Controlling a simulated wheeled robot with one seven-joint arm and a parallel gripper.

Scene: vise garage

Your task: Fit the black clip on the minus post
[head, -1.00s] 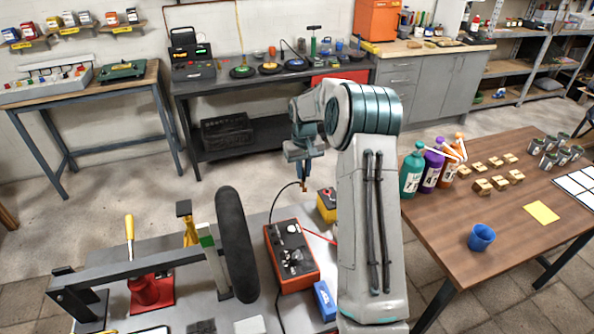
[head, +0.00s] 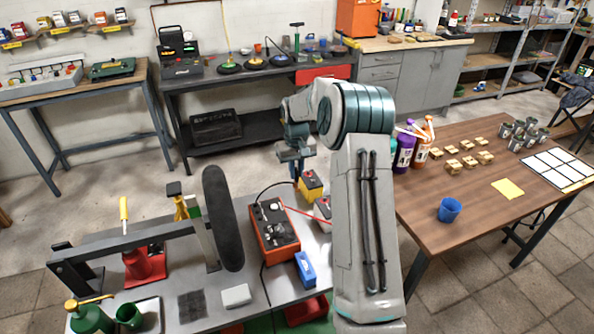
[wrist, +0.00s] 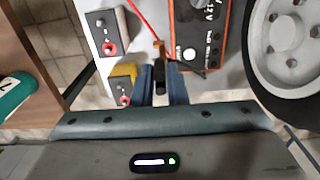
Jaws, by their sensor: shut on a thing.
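My gripper (wrist: 160,80) is shut on the black clip (wrist: 159,72), whose copper-coloured jaws point away from the gripper in the wrist view. A black cable runs from the clip toward the orange-red charger (wrist: 206,42). In the head view, my gripper (head: 297,178) is by the yellow battery (head: 311,184), and the clip is hard to make out. The yellow battery (wrist: 123,76) is just left of the clip in the wrist view, with a red post on its grey top. A light grey box (wrist: 108,34) with a red post lies beyond it. I cannot clearly identify the minus post.
The charger (head: 274,230) stands on the grey bench, with a red cable running right. A blue object (head: 305,268) is beside it. A black wheel (head: 222,218) stands close on the left. A wooden table (head: 470,215) with bottles is at the right.

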